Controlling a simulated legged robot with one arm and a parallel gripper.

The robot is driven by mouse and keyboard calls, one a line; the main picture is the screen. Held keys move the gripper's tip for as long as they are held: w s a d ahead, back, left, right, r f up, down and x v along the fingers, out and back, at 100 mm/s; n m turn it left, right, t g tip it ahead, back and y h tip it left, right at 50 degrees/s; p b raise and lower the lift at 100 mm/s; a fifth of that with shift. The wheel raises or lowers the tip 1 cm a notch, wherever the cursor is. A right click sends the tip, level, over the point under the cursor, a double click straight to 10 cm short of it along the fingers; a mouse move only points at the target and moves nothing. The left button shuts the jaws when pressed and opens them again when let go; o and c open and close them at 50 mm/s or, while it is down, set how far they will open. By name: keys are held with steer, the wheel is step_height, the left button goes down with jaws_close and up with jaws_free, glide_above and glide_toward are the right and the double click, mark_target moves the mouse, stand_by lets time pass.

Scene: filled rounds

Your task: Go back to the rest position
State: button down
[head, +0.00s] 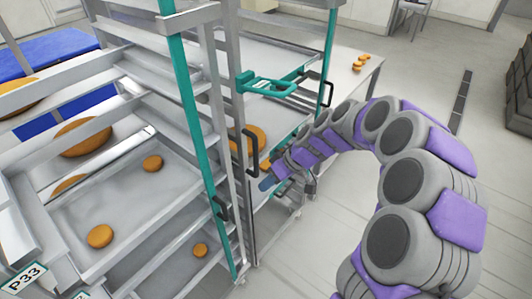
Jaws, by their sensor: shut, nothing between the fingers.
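My arm, grey with purple panels, curves in from the lower right of the head view. My gripper (268,184) is at its far end, in front of the rack, close to a black handle (252,150). Its fingers look small and blue-grey, and it is shut with nothing held. Whether it touches the handle or the rack edge cannot be told from this view.
A metal rack (185,110) with teal posts fills the left, its trays (130,215) holding several round brown buns. A teal handle (268,84) sticks out behind. A table (350,80) with small buns stands at the back. Free floor (335,210) lies around my arm; dark crates (519,95) stand far right.

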steer(key=s+d+r+m+g+h, duration=0.1)
steer(key=s+r, duration=0.3)
steer(key=s, duration=0.2)
steer(key=s+r+m+h, duration=0.1)
steer(key=s+r, duration=0.2)
steer(key=s, duration=0.4)
steer(key=s+d+m+h, duration=0.1)
steer(key=s+d+m, duration=0.1)
steer(key=s+d, duration=0.2)
steer(key=s+d+r+m+h, duration=0.1)
steer(key=s+d+m+h, duration=0.1)
steer(key=s, duration=0.8)
steer(key=s+d+m+h, duration=0.2)
steer(key=s+d+m, duration=0.1)
steer(key=s+d, duration=0.3)
steer(key=shift+s+d+r+g, duration=0.15)
steer(key=shift+s+r+g, duration=0.2)
steer(key=shift+s, duration=0.45)
